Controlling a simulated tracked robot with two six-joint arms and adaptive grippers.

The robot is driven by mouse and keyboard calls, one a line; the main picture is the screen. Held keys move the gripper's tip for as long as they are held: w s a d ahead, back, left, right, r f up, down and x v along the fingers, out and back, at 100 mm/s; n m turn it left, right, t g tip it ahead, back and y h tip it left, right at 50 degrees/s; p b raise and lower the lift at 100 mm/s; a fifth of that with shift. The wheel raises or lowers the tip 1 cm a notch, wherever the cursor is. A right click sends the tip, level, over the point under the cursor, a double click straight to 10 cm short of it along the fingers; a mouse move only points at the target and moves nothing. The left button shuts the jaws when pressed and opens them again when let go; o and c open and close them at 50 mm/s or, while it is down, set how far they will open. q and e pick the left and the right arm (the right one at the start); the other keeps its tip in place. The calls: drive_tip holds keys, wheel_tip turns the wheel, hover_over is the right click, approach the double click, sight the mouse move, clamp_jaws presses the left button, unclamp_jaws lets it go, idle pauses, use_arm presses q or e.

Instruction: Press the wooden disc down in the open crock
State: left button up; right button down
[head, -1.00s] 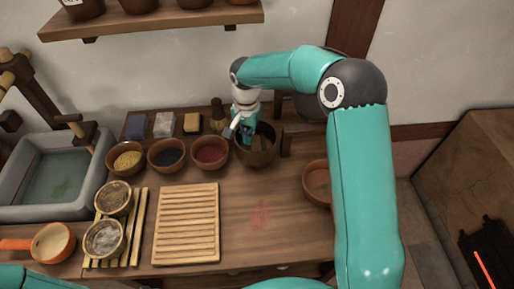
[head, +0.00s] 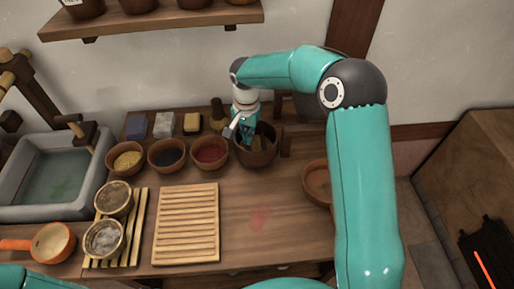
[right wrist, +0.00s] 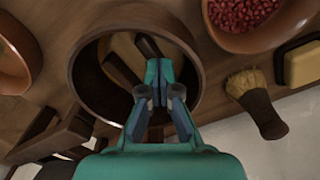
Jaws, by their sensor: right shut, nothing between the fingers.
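The open crock (head: 262,160) is a dark brown round vessel at the back of the bench, right of the bowls. In the right wrist view the crock (right wrist: 88,75) shows from above, its rim around my fingertips. Inside it a lighter wooden surface (right wrist: 125,46), apparently the disc, shows with dark bar-like pieces on it. My right gripper (right wrist: 158,72) is shut and empty, pointing down into the crock. In the head view the right gripper (head: 244,135) covers part of the opening. I cannot tell whether its tips touch the disc. My left gripper is out of view.
Bowls of red (head: 210,152), dark (head: 166,155) and yellow (head: 125,159) contents stand left of the crock. A slatted board (head: 187,222) lies in front. Another bowl (head: 316,183) stands to the right.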

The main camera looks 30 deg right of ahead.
drive_tip(key=shift+s+f, duration=0.15)
drive_tip(key=shift+f, duration=0.1)
drive_tip(key=shift+r+p, duration=0.85)
drive_tip(key=shift+r, duration=0.25)
wheel_tip(320, 180, up, 8)
drive_tip(key=p, duration=0.5)
drive_tip(key=shift+w, duration=0.2)
